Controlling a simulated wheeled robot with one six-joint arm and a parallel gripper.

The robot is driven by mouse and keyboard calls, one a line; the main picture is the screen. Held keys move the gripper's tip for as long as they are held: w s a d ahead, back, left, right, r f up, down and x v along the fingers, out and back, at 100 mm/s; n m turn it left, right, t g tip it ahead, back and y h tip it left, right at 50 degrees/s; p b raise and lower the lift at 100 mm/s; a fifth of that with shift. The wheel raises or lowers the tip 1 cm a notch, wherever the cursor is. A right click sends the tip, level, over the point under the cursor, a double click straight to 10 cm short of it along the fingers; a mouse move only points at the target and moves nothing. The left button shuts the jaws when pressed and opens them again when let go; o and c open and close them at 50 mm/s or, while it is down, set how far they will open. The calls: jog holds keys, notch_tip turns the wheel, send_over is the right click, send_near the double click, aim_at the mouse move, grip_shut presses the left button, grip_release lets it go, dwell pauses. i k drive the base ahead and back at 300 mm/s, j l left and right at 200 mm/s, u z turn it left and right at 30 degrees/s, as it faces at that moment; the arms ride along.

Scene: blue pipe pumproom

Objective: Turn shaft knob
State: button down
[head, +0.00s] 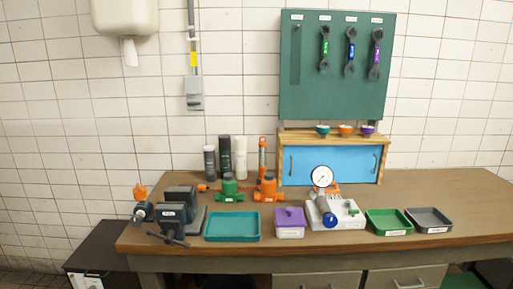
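I cannot tell for sure which part is the shaft knob. An orange lobed knob (140,191) stands up at the left end of the workbench, on top of a small dark fitting (143,211) with a round pale face. It is beside a dark grey vise (175,212) with a bar handle. Another candidate is the round blue knob (330,221) on the front of a pale test unit (350,214) with a dial gauge (322,178). Both knobs are uncovered. My gripper is not in view.
The wooden workbench (470,187) also holds a teal tray (232,238), green and orange valves (229,189), a purple-lidded box (290,223), a green tray (389,229) and a grey tray (429,229). Wrenches hang on a green board (338,95) above a blue cabinet (335,164).

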aim_at(136, 220)
jog(key=u, duration=0.4)
jog(key=i+u, duration=0.15)
jog(key=u, duration=0.3)
jog(key=l+u, duration=0.1)
jog(key=u, duration=0.3)
